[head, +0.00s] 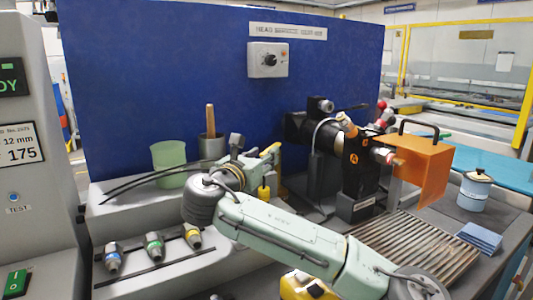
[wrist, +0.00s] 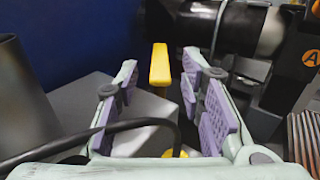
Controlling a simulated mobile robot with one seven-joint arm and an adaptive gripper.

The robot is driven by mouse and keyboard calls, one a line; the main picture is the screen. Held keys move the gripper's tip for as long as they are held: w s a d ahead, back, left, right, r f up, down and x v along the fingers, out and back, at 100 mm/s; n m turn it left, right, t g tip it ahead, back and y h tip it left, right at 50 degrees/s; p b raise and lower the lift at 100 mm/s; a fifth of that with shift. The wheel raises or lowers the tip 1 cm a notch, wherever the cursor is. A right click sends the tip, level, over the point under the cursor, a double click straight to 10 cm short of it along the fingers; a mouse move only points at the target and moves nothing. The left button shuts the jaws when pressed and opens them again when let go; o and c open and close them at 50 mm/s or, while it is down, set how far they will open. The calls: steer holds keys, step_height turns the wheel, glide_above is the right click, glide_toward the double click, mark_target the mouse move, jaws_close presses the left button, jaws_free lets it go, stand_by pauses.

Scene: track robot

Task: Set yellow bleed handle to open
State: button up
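The yellow bleed handle (wrist: 160,66) shows in the wrist view as a short upright bar, beyond and between my fingertips. My gripper (wrist: 158,84) is open, with purple pads on both sides and a clear gap to the handle. In the head view my gripper (head: 268,160) is in front of the blue panel, left of the black and orange machine (head: 352,160). A yellow part (head: 264,191) shows just below my gripper there; I cannot tell whether it is the same handle. The handle's lower end and its open or closed marks are not clear.
A black cable (wrist: 95,128) crosses the lower wrist view. A green cup (head: 168,164) and a grey holder (head: 211,147) stand left of my gripper. Several colour-banded fittings (head: 153,245) lie in front. An orange box (head: 422,170) and slatted tray (head: 420,250) are at right.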

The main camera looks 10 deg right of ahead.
steer(key=v, duration=0.9)
